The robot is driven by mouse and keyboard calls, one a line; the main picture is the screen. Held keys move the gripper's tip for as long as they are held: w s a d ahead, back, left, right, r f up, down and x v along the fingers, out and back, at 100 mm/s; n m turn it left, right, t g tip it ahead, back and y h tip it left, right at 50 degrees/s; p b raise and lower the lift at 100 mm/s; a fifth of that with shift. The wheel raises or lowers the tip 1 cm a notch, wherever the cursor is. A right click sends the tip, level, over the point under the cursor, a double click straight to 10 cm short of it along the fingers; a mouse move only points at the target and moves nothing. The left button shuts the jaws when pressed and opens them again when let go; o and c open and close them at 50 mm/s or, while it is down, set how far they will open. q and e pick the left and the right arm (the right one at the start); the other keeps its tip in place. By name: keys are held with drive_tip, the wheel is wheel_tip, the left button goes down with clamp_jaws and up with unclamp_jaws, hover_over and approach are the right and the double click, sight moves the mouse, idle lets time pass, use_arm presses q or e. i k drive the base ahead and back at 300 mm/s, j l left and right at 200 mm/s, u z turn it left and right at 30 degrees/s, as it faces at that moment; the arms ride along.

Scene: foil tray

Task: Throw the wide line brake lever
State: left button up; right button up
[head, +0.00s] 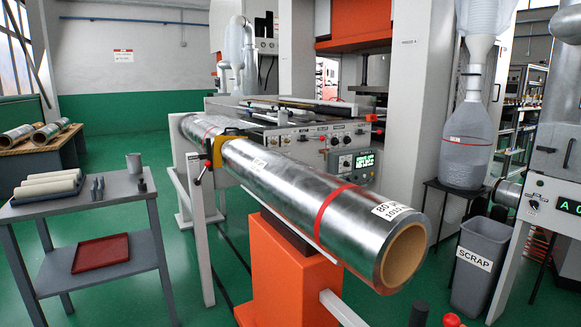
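A large shiny foil roll (310,195) with a red band lies across the middle of the view, on a stand with an orange base (285,265). Beside that block, on a pale post, is a small lever with a red knob (207,164), angled up to the right from a dark lower end. I cannot read any label that marks it as the wide line brake lever. Neither of my grippers is in view.
A grey cart (105,205) with pale rolls, dark tools and a grey cup stands at left, a red tray (101,253) on its lower shelf. A machine panel (320,142) is behind the roll. A scrap bin (478,265) stands at right.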

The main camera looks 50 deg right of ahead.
sight(208, 163)
drive_tip(key=i+l+z, duration=0.1)
drive_tip(key=i+z, duration=0.65)
drive_tip(key=z, duration=0.25)
